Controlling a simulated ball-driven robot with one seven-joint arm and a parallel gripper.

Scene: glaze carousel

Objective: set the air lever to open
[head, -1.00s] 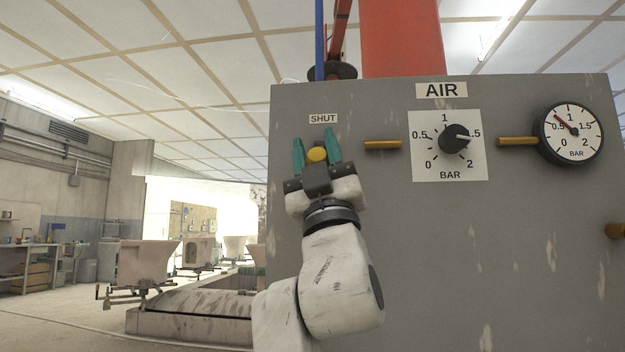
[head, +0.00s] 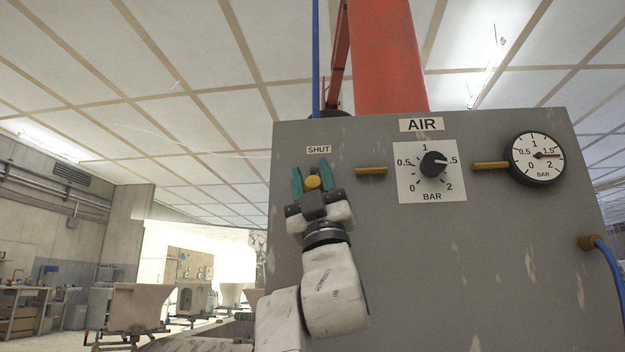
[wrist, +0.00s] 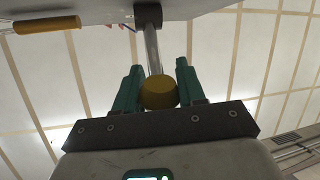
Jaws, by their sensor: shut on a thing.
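The air lever shows as a round yellow knob (head: 313,183) at the left of the grey panel (head: 400,260), below the SHUT label (head: 318,149). In the wrist view the yellow knob (wrist: 158,93) sits on a bare metal rod (wrist: 151,48) that runs to a dark pivot on the panel. My gripper (head: 312,176) is shut on the knob, with one teal finger on each side; it also shows in the wrist view (wrist: 157,85). No OPEN label is visible. The gripper body hides the panel behind it.
The AIR regulator dial (head: 432,172) points near 1.5. The round pressure gauge (head: 537,158) has its needle to the right, a little past 1.5. Yellow pipe stubs (head: 371,170) stick out beside the dial. A blue hose (head: 610,278) leaves the panel at the right.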

